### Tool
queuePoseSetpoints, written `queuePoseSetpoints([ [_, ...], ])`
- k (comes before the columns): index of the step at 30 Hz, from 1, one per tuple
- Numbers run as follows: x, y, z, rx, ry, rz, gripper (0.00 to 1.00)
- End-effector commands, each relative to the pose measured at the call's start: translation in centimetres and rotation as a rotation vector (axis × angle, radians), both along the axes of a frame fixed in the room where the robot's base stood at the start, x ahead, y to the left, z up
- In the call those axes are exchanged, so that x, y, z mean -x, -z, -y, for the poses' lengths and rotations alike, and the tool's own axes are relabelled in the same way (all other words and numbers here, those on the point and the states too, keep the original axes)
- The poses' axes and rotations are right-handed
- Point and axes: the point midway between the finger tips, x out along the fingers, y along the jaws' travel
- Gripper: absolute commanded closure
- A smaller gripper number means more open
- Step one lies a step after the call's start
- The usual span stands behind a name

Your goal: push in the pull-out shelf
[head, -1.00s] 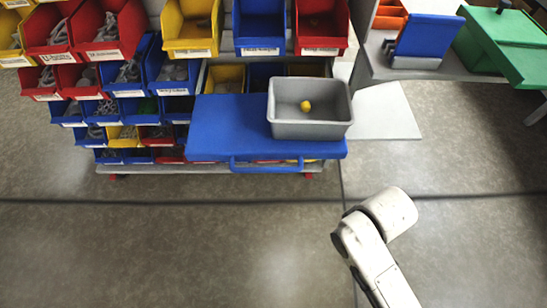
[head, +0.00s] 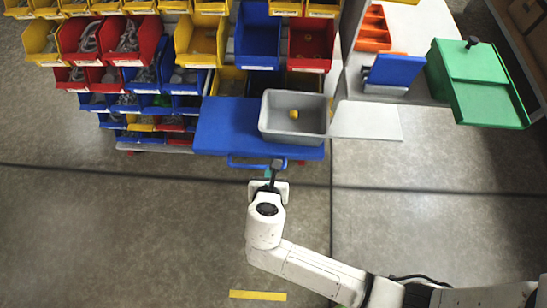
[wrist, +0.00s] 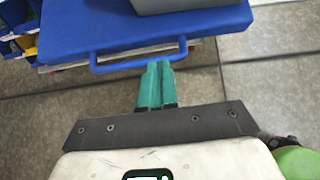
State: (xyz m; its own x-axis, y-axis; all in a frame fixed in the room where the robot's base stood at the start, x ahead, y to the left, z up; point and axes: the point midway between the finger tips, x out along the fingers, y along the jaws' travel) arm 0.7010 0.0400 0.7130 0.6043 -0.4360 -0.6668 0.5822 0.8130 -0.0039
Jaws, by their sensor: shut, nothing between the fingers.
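The pull-out shelf (head: 224,126) is a flat blue board that sticks out from the front of the bin rack. A blue bar handle runs along its front edge, and it also shows in the wrist view (wrist: 140,60). A grey bin (head: 293,117) with a small yellow thing (head: 293,114) in it stands on the right part of the shelf. My gripper (head: 274,165) is at the handle, near its right half. In the wrist view its teal fingers (wrist: 157,70) are together and empty, with their tips at or just short of the handle; I cannot tell whether they touch.
The rack holds rows of red, blue and yellow bins (head: 200,42) with metal parts. To the right are a table with an orange tray (head: 373,30), a blue stand (head: 393,70) and a green box (head: 478,80). The floor in front is clear, with a yellow strip (head: 257,295).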

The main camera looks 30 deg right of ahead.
Motion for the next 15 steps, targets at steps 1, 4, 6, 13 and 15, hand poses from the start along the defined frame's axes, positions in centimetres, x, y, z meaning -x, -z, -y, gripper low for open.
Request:
queuePoseSetpoints([
  [1, -0.3, 0.5, 0.3, 0.001, 0.001, -0.001, 1.0],
  [4, -1.2, 1.5, 0.9, -0.001, 0.004, -0.001, 1.0],
  [6, -1.9, 2.4, 1.5, -0.001, 0.006, -0.001, 1.0],
  [13, -4.2, 5.0, 3.2, -0.004, 0.008, -0.001, 1.0],
  [15, -4.8, 5.6, 3.6, -0.004, 0.006, -0.001, 1.0],
])
